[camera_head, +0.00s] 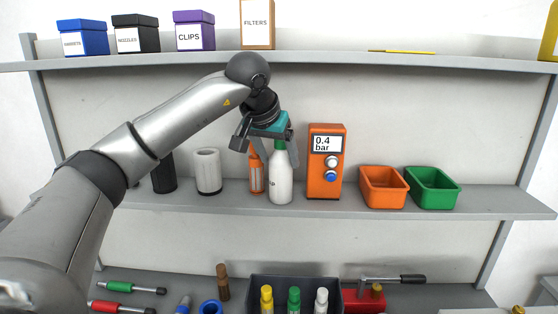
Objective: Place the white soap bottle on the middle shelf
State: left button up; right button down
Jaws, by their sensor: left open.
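The white soap bottle (281,184) with a green neck stands upright on the middle shelf (335,206). It is just right of an orange bottle (257,176). My left gripper (268,160) is open above and around the top of the white bottle, with its fingers pointing down. One finger is by the orange bottle and the other is at the right side of the white bottle's neck. Whether the fingers touch either bottle cannot be told. My left arm comes in from the left and hides part of the shelf. My right gripper is not in view.
An orange gauge box (325,180) reading 0.4 bar stands right of the bottle. Orange (383,190) and green (432,190) bins sit further right. A white cylinder (208,172) and a dark one (164,175) stand left. The upper shelf (330,58) holds boxes. Below, a dark tray (258,283) holds bottles.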

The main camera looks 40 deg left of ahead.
pick_arm(q)
jog(key=v, duration=1)
jog(key=shift+s+r, duration=0.2)
jog(key=shift+r, duration=0.15)
jog(key=shift+f, duration=0.1)
